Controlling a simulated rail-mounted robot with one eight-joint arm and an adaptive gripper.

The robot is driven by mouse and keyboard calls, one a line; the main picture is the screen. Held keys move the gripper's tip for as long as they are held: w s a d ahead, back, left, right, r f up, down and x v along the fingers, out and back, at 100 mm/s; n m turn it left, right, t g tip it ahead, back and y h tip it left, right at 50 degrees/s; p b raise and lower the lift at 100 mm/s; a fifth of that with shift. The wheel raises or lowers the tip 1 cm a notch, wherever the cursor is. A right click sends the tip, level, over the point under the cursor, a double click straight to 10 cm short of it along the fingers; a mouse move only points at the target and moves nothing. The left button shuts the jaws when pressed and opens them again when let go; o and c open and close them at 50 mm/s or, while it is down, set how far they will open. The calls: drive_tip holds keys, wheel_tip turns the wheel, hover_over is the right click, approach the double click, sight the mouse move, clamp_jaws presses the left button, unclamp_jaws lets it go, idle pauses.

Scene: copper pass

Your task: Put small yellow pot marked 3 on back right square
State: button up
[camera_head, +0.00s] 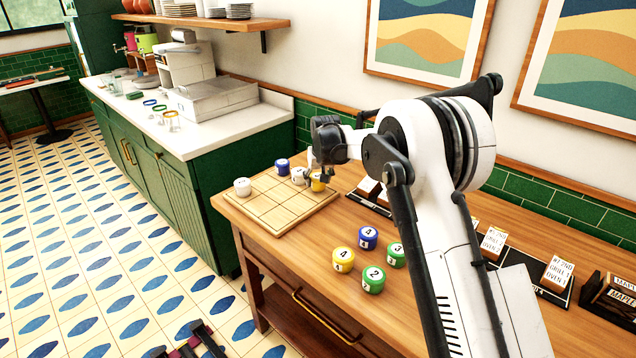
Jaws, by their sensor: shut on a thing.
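A small yellow pot (318,185) is between the fingers of my gripper (318,176), at the right rear side of the wooden grid board (276,212). My gripper is shut on it from above. Its mark is not readable here, and the fingers hide part of it. I cannot tell whether its base touches the board. On the board, a white pot (298,176) stands just left of the held pot, a blue pot (282,166) stands further left at the back, and another white pot (242,187) stands at the left corner.
Several pots stand on the table in front of my arm: yellow marked 4 (343,260), blue marked 4 (368,238), green marked 3 (395,255) and green marked 2 (373,279). Card holders (557,272) line the back right. The board's front squares are clear.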

drive_tip(key=shift+f, duration=0.7)
drive_tip(key=shift+f, duration=0.1)
drive_tip(key=shift+f, duration=0.15)
drive_tip(key=o, duration=1.3)
drive_tip(key=shift+c, duration=0.2)
